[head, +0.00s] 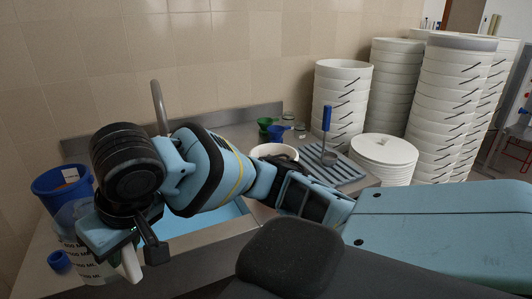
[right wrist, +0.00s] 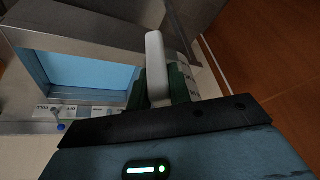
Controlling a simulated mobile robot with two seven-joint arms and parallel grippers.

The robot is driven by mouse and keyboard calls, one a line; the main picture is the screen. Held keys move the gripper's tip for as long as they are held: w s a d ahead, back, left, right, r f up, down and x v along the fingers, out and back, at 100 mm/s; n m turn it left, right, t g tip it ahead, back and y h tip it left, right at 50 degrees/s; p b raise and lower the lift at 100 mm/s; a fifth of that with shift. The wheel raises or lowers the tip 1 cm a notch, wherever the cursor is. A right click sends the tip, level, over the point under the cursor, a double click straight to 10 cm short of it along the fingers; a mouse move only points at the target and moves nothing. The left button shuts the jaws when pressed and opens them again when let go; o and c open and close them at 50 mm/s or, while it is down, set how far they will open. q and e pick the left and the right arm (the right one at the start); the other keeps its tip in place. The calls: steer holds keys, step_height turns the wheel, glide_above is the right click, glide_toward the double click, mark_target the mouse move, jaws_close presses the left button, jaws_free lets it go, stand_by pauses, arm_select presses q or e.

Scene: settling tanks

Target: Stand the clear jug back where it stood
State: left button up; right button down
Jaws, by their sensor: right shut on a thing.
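The clear jug (head: 92,268) with printed ML markings is at the lower left of the head view, at the counter's left end beside the sink. Its pale handle (head: 130,264) hangs in my right gripper (head: 138,247), which is shut on it. In the right wrist view the handle (right wrist: 156,65) stands between the dark fingers (right wrist: 160,88). The jug's upper part is partly hidden by the gripper, and I cannot tell whether its base touches the counter. My left gripper is not in view.
A blue tub (head: 58,188) and a small blue cup (head: 59,260) are close to the jug. The blue sink basin (head: 205,228) lies under my right arm. A ribbed rack (head: 335,168), a white bowl (head: 274,151) and stacked white buckets (head: 342,100) stand to the right.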

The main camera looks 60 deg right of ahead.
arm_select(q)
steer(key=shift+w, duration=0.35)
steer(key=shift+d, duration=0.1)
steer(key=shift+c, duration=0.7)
arm_select(e)
steer(key=s+d+f, duration=0.2)
steer(key=f, duration=1.2)
steer(key=s+d+f, duration=0.1)
steer(key=d+f, duration=0.1)
steer(key=f, duration=1.1)
steer(key=shift+s+d+f+m+h, duration=0.15)
steer(key=shift+s+f+m+h, duration=0.15)
steer(key=shift+s+f+m, duration=0.1)
